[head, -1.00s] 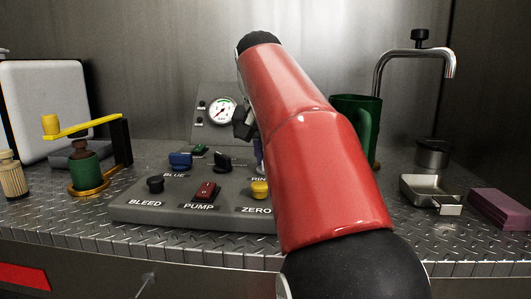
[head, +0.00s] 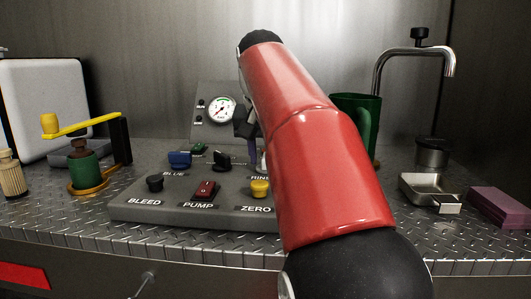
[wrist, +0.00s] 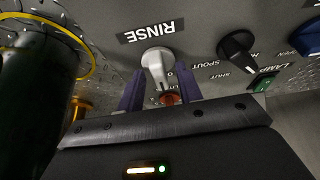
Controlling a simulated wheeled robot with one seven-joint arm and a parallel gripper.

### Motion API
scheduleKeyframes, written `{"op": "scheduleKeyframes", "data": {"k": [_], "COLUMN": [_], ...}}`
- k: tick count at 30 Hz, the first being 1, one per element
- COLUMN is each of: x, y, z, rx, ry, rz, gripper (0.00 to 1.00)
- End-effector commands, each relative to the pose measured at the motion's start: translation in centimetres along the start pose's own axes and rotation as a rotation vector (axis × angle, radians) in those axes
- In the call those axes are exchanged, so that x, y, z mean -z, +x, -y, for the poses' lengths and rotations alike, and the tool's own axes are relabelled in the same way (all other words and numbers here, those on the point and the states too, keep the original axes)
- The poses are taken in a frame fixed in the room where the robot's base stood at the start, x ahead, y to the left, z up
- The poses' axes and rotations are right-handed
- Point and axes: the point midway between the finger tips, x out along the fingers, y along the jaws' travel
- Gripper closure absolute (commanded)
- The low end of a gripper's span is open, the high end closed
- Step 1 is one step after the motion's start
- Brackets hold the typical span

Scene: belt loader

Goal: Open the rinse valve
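The rinse valve is a white knob (wrist: 157,63) on the grey control panel (head: 135,210), beside the RINSE label, which reads upside down in the wrist view. In the head view only a sliver of the knob (head: 263,161) shows beside my red arm. My gripper (wrist: 160,82) has two purple fingers standing apart, one on each side of the knob. A gap shows between the knob and each finger.
A black spout knob (wrist: 238,47) and a green lamp switch (wrist: 264,83) are close by. A yellow ZERO button (head: 260,188), red PUMP switch (head: 205,190) and gauge (head: 221,109) are on the panel. A green mug (head: 368,115) stands right of my arm.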

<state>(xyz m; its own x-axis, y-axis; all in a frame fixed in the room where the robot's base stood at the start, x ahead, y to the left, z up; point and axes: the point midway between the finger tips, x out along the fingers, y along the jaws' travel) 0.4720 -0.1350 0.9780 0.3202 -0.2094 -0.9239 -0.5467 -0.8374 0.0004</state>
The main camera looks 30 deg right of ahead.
Motion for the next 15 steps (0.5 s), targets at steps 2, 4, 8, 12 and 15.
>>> {"op": "scheduleKeyframes", "data": {"k": [2, 4, 8, 12, 15], "x": [0.0, 0.1, 0.1, 0.1, 0.1], "y": [-0.1, -0.4, -2.1, -4.6, -6.0], "z": [0.0, 0.0, 0.0, 0.0, 0.0], "rx": [0.0, 0.0, 0.001, -0.001, -0.001], "ry": [0.001, 0.001, 0.002, 0.003, 0.002], "rz": [-0.001, -0.002, -0.003, -0.004, -0.003], "gripper": [0.65, 0.65, 0.65, 0.65, 0.65]}}
